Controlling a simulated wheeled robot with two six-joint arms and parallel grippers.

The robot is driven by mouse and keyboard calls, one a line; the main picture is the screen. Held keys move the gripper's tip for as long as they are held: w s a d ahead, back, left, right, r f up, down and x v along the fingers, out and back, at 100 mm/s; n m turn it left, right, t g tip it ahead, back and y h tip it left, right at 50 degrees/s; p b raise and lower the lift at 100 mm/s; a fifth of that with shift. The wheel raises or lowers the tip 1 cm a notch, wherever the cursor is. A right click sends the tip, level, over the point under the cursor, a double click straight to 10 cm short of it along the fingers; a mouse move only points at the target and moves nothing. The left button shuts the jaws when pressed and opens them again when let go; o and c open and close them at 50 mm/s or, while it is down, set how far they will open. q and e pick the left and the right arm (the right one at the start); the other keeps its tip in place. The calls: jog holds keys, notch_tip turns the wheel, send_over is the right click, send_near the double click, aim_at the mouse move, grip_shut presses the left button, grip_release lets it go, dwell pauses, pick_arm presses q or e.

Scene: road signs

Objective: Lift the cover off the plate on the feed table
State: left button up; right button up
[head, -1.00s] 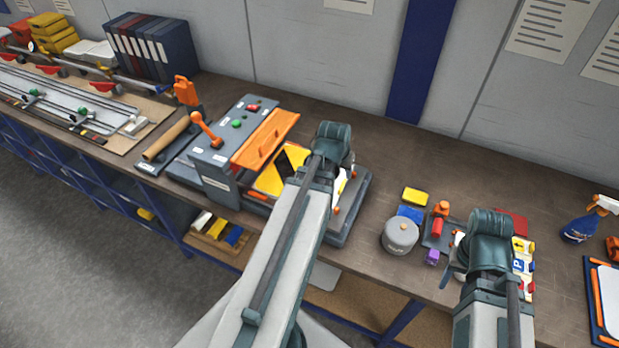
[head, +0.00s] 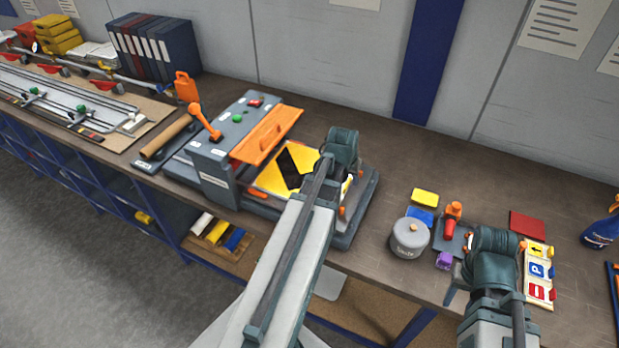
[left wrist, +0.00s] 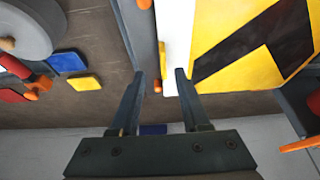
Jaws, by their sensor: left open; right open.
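The plate (head: 285,170), yellow with a black arrow, lies on the dark grey feed table (head: 358,215) beside the press. It also shows in the left wrist view (left wrist: 235,25). A white strip (left wrist: 176,40) with a small yellow tab (left wrist: 162,60) runs along the plate's edge; I take it for the cover's edge but cannot tell its full extent. My left gripper (left wrist: 161,74) is open and empty, its fingertips around the near end of that strip. In the head view my arm hides its fingers. My right gripper (head: 485,275) is open over the bench at right, its fingers partly hidden.
The grey press (head: 215,165) with orange guard stands left of the feed table. A grey pot (head: 410,238), blue and yellow blocks (head: 425,197) and a card of small signs (head: 538,270) lie at right. The bench between feed table and pot is clear.

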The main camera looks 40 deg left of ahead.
aim_at(347, 183)
pick_arm(q)
jog(key=b+x, duration=0.2)
jog(key=x, duration=0.1)
jog(key=b+x, duration=0.1)
jog(key=shift+w+a+f, duration=0.2)
jog(key=shift+a, duration=0.15)
jog(key=shift+r, duration=0.1)
grip_shut()
